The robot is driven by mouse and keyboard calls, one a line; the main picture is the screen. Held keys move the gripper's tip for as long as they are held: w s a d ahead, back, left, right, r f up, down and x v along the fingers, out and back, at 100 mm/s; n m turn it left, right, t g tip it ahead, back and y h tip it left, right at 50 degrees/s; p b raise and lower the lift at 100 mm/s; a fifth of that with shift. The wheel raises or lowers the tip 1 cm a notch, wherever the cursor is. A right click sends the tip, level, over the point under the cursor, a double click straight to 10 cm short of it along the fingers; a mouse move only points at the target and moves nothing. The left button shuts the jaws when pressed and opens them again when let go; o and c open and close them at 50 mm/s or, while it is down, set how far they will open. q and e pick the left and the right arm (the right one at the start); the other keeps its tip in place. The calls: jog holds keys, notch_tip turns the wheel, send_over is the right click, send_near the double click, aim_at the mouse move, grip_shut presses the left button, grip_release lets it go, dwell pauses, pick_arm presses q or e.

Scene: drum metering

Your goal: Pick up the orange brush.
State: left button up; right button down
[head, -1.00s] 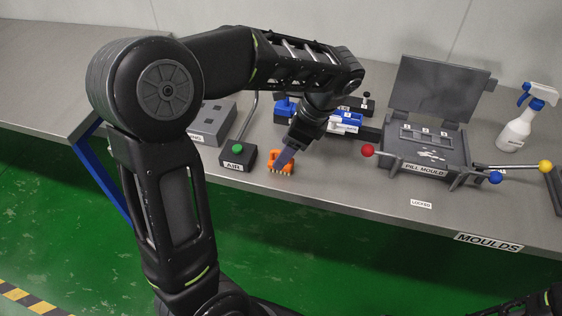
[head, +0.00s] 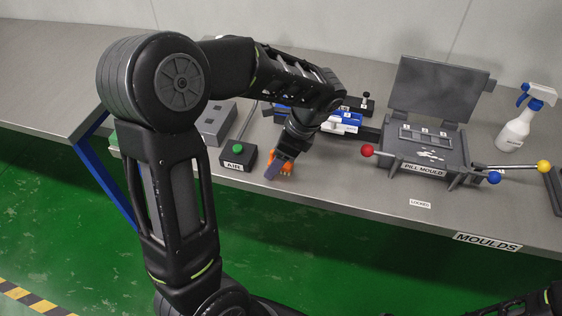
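The orange brush (head: 287,168) lies on the grey bench near its front edge, just right of the AIR box. My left gripper (head: 273,172) reaches down over it from above and covers part of it. One grey-blue finger shows in front of the brush; the other finger is hidden, so I cannot tell whether the gripper is open or shut, or whether it touches the brush. My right gripper is not in view; only a dark part of my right arm shows at the lower right corner.
The AIR box (head: 238,157) with a green button stands close left of the brush. The pill mould (head: 425,170) with its raised lid and ball-ended levers stands to the right. A spray bottle (head: 517,130) is at the far right. Bare bench lies between brush and mould.

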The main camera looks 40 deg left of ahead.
pick_arm(q)
grip_shut()
dwell(0.6)
jog(key=shift+r, duration=0.1)
notch_tip(320, 180, up, 10)
jog(key=shift+p, duration=0.6)
